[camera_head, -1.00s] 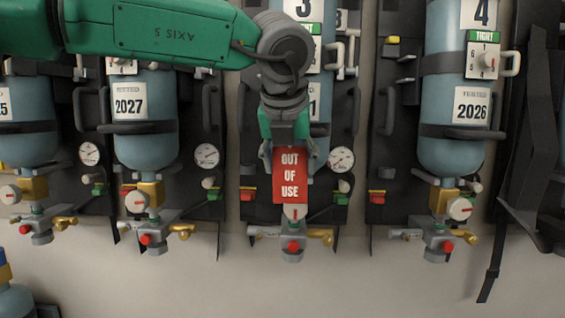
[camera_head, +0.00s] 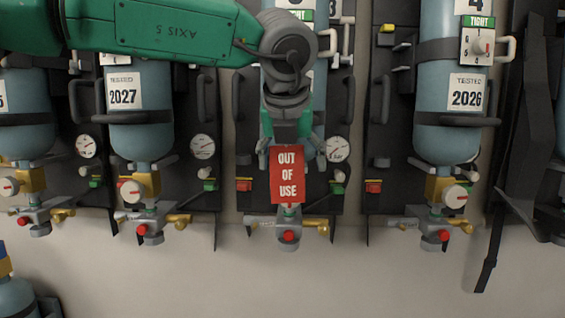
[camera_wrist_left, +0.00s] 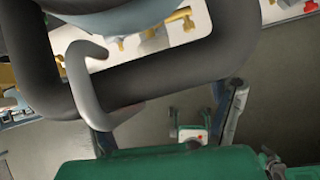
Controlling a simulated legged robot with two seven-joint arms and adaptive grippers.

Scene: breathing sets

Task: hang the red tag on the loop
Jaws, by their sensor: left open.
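The red tag (camera_head: 287,175), lettered OUT OF USE, hangs upright in front of the lower part of the middle breathing set. My left gripper (camera_head: 291,151) comes down from above, with its fingers spread at either side of the tag's upper part. The fingers look apart from the tag's edges. The tag's top and what holds it up are hidden at the gripper, so I cannot tell if it is on a loop. In the left wrist view a light grey curved loop (camera_wrist_left: 82,80) stands close beside a thick dark bar (camera_wrist_left: 170,76). My right gripper is out of view.
Neighbouring sets with blue cylinders (camera_head: 141,130) hang at both sides on dark backplates. A pressure gauge (camera_head: 337,149) is just right of the gripper. Valves with a red knob (camera_head: 289,236) stick out below the tag. Bare wall (camera_head: 330,285) lies beneath.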

